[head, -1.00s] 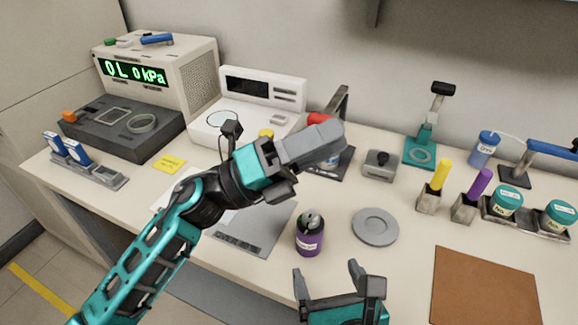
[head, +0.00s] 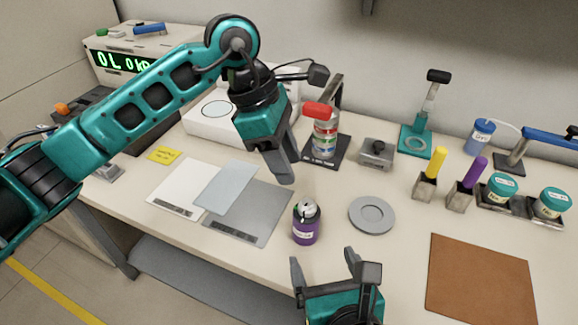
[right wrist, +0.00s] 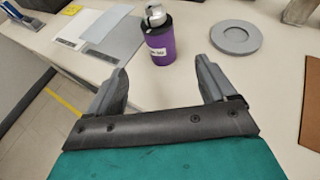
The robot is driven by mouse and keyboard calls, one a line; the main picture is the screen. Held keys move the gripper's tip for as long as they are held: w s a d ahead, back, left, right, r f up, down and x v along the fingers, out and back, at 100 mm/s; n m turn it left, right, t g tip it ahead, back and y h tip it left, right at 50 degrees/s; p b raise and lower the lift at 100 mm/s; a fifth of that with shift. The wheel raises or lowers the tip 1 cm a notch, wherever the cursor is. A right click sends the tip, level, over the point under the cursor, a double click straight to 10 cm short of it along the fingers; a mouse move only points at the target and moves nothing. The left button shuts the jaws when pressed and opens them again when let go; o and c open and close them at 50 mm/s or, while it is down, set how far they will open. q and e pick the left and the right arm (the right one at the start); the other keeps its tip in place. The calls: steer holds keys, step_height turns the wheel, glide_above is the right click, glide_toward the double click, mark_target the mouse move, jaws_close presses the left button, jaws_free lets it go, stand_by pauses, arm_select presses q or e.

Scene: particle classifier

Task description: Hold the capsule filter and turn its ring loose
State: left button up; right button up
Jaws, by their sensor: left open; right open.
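A small purple canister (head: 306,229) with a pale label and a silver-grey top stands upright on the bench; I take it for the capsule filter. It also shows in the right wrist view (right wrist: 160,45), beyond the fingertips. I cannot make out a separate ring on it. My left gripper (head: 285,172) points down above and behind the canister, apart from it. It is open, with one finger largely hiding the other. My right gripper (head: 323,262) is open and empty in front of the canister; its two spread fingers (right wrist: 162,75) face it without touching.
A grey round dish (head: 372,228) lies right of the canister, with a brown mat (head: 482,280) farther right. Grey and pale plates (head: 262,215) lie to the left. A stand with a red-topped column (head: 325,135) is behind.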

mark_target(309, 231)
steer(key=x, duration=1.3)
steer(key=shift+s, duration=0.1)
steer(key=shift+c, duration=0.3)
steer(key=shift+f, duration=0.1)
jaws_close()
stand_by(0.5)
stand_by(0.5)
